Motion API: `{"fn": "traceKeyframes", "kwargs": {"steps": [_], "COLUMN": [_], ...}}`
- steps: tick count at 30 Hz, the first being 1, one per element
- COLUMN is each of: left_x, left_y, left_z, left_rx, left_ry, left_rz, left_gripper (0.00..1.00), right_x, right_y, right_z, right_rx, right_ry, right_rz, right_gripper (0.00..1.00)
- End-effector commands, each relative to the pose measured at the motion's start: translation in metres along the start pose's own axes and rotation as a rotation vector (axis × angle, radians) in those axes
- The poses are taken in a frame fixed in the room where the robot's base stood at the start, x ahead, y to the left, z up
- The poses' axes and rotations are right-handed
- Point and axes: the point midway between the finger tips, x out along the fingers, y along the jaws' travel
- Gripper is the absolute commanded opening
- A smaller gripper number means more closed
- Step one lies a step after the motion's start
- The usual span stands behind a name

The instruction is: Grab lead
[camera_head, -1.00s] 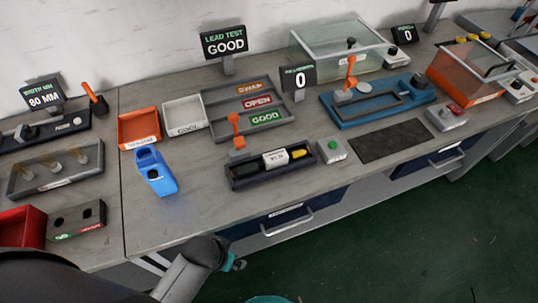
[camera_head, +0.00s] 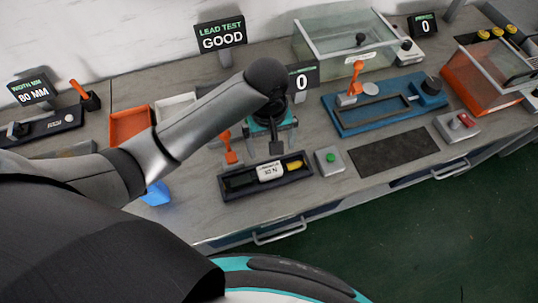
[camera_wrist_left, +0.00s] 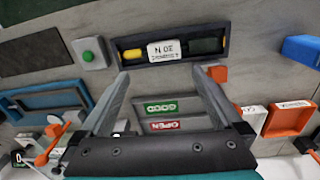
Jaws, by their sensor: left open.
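A black test fixture (camera_head: 228,186) lies on the bench near its front edge. In it are a white labelled block (camera_head: 270,171) and a yellow piece (camera_head: 293,165), which may be an end of the lead; I cannot make out a cable. In the left wrist view the fixture (camera_wrist_left: 118,56), white block (camera_wrist_left: 163,50) and yellow piece (camera_wrist_left: 133,55) lie beyond my fingertips. My left gripper (camera_head: 277,143) is above the bench just behind the fixture. In the left wrist view my left gripper (camera_wrist_left: 162,80) is open with nothing between its fingers. My right gripper is not in view.
An orange lever (camera_head: 229,150) stands at the fixture's left rear. A green-button box (camera_head: 329,160) is right of the fixture. Sorting bins with GOOD (camera_wrist_left: 161,108) and OPEN (camera_wrist_left: 164,126) labels lie beneath my gripper. A dark mat (camera_head: 394,149) leaves clear room at right.

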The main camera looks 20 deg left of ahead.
Motion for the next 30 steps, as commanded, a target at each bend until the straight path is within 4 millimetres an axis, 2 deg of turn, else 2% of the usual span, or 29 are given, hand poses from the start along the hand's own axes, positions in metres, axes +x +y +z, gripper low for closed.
{"fn": "traceKeyframes", "kwargs": {"steps": [3, 6, 18, 26, 30], "left_x": [-0.010, -0.005, 0.074, 0.092, 0.113], "left_y": [-0.003, -0.004, -0.008, -0.008, -0.011], "left_z": [-0.006, -0.008, -0.007, -0.007, -0.006], "left_rx": [-0.050, -0.069, -0.070, -0.069, -0.069], "left_ry": [0.004, 0.004, 0.004, 0.005, 0.005], "left_rz": [-0.036, -0.049, -0.048, -0.045, -0.047], "left_gripper": [1.00, 1.00, 1.00, 1.00, 1.00], "right_x": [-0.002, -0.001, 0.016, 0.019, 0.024], "right_y": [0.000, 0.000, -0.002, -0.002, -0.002], "right_z": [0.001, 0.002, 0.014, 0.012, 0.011], "right_rx": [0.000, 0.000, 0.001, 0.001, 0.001], "right_ry": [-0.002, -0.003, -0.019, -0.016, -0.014], "right_rz": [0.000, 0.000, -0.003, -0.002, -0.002], "right_gripper": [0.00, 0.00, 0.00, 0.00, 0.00]}}
